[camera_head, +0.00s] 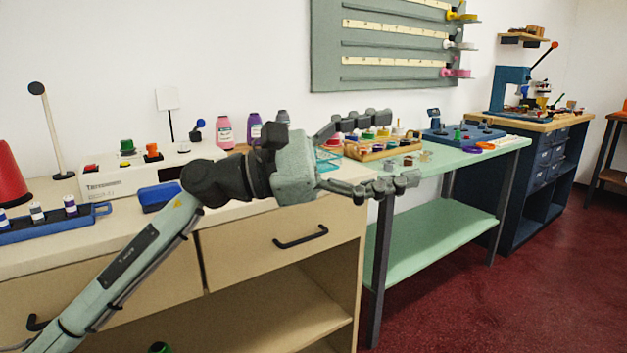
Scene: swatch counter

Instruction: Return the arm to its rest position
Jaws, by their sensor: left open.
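My left arm comes in from the lower left and reaches across the front of the cream counter (270,225). My left gripper (398,150) is open, with its fingers spread apart and pointing right. It is in front of the seam between the cream counter and the green table (440,185). I see nothing between its fingers. The wooden tray (370,152) of small pots shows behind the gap between the fingers. My right gripper is not in view.
Bottles (225,132), a white box with knobs (115,180), a blue block (160,196) and a blue rack (55,228) stand on the counter. A blue tray (462,134) lies on the green table. Dark red floor (460,290) is open at the lower right.

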